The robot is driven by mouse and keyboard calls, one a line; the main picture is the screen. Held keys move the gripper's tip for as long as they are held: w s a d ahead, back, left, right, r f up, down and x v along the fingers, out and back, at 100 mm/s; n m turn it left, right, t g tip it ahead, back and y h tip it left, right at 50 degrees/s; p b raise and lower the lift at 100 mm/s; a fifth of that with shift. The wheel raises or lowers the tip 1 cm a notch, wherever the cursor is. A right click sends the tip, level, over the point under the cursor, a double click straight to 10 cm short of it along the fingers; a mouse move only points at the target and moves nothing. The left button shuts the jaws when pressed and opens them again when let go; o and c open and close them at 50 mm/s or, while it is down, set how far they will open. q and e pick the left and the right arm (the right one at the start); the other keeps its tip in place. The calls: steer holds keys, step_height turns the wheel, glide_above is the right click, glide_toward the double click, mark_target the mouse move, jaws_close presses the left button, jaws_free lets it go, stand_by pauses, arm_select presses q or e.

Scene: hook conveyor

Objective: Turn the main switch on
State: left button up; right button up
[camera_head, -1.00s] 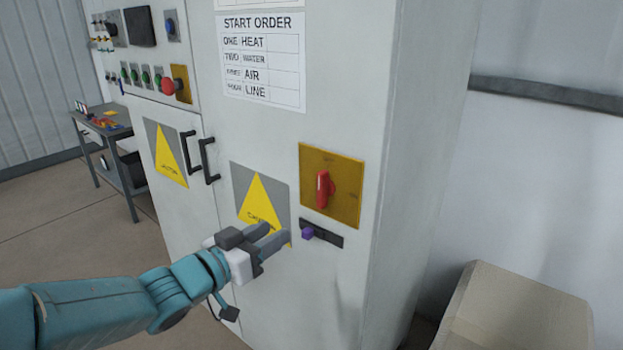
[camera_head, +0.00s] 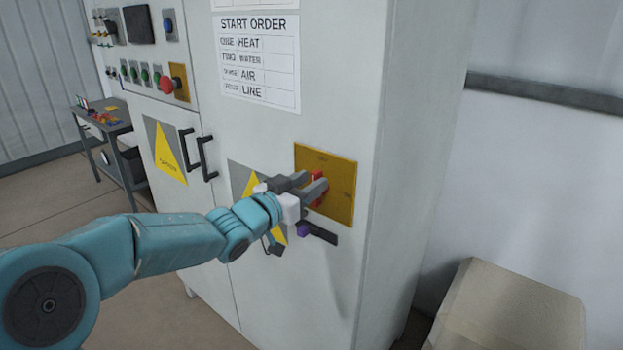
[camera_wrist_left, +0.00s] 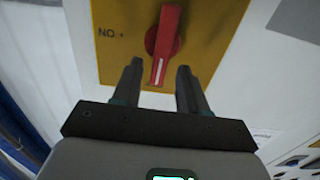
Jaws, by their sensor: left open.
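The main switch is a red rotary handle (camera_head: 318,188) on a yellow plate (camera_head: 341,190) on the front of the white cabinet. In the head view my left gripper (camera_head: 315,184) is at the plate and partly covers the handle. In the left wrist view the red handle (camera_wrist_left: 163,42) shows with a white line on its lower end, which points down between the fingers. There my left gripper (camera_wrist_left: 158,75) is open, with one finger to each side of the handle's lower end. Contact cannot be told. My right gripper is not in view.
A purple knob (camera_head: 303,230) on a dark strip sits just below the plate. Black door handles (camera_head: 207,158) and a red push button (camera_head: 168,85) are farther left. A beige bin (camera_head: 510,305) stands on the right.

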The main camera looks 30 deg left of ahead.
arm_select(q)
steer(key=shift+w+d, duration=0.15)
steer(key=shift+w, duration=0.35)
steer(key=shift+c, duration=0.3)
jaws_close()
